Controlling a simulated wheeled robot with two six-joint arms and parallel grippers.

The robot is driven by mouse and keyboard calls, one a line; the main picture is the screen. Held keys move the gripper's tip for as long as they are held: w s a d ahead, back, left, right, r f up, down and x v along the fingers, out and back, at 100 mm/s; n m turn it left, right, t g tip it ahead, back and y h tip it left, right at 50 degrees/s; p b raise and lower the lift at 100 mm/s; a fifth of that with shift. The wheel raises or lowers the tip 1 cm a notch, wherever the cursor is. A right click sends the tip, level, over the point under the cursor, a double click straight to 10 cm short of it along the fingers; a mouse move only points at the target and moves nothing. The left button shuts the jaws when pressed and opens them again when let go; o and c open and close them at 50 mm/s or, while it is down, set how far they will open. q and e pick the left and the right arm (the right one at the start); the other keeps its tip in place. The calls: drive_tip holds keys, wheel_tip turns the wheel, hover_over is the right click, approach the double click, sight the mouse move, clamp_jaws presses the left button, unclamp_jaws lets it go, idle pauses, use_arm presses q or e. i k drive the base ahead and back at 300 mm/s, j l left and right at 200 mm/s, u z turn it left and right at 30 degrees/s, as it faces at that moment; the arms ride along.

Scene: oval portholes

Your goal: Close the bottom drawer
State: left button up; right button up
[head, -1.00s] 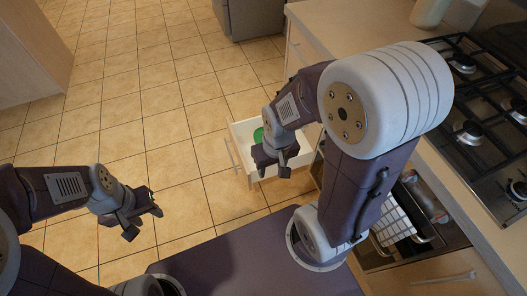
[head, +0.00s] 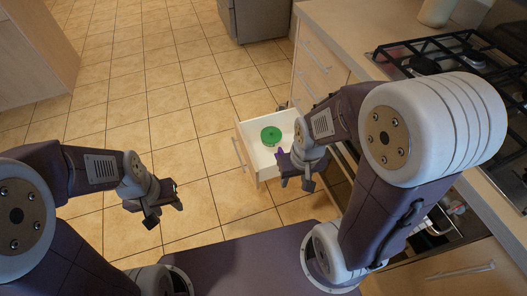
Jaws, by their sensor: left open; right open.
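The bottom drawer (head: 249,160) is pulled out from the cabinet under the counter, in the middle of the head view. It is white inside with a pale wooden front and a bar handle (head: 239,154) facing left. A green round object (head: 271,135) lies inside it. My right gripper (head: 295,185) is open and empty, at the drawer's near right corner in the picture; I cannot tell whether it touches. It and its arm hide part of the drawer's near side. My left gripper (head: 160,212) is open and empty over the floor, left of the drawer and apart from it.
Upper drawers (head: 315,62) in the same cabinet are shut. The counter (head: 345,35) with a gas hob (head: 450,60) runs along the right. A grey appliance (head: 255,18) stands at the back. The tiled floor (head: 150,90) left of the drawer is clear.

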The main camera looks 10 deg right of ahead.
sight(261, 161)
drive_tip(key=k+j+z, duration=0.1)
drive_tip(key=z, duration=0.2)
drive_tip(key=i+l, duration=0.2)
drive_tip(key=i, duration=0.4)
drive_tip(key=i+l, duration=0.2)
drive_tip(key=i, duration=0.4)
